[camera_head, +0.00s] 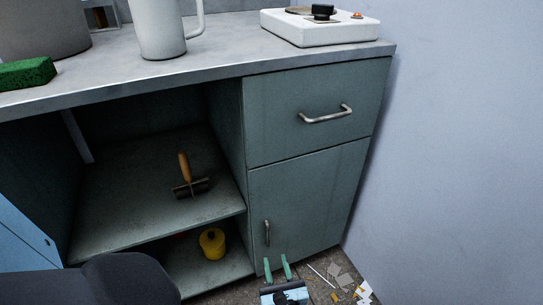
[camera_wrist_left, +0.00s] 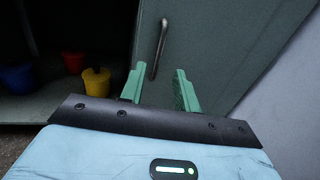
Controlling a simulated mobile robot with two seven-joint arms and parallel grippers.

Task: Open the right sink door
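The right sink door (camera_head: 310,205) is a grey-green panel below a drawer at the right end of the cabinet, and it looks closed. Its upright metal handle (camera_head: 267,233) is near the door's left edge. My left gripper (camera_head: 277,262) is low in front of the door, a little below and right of the handle in the head view. In the left wrist view, the gripper (camera_wrist_left: 158,78) has its green fingers apart with nothing held. The handle (camera_wrist_left: 158,46) shows beyond the fingertips, roughly in line with the gap. My right gripper is not in view.
A drawer (camera_head: 315,112) with a metal handle is above the door. An open compartment to the left holds a wooden-handled tool (camera_head: 185,175) on its shelf (camera_head: 120,205) and a yellow pot (camera_head: 212,243) below. A wall (camera_head: 460,150) stands close on the right. Litter (camera_head: 345,280) lies on the floor.

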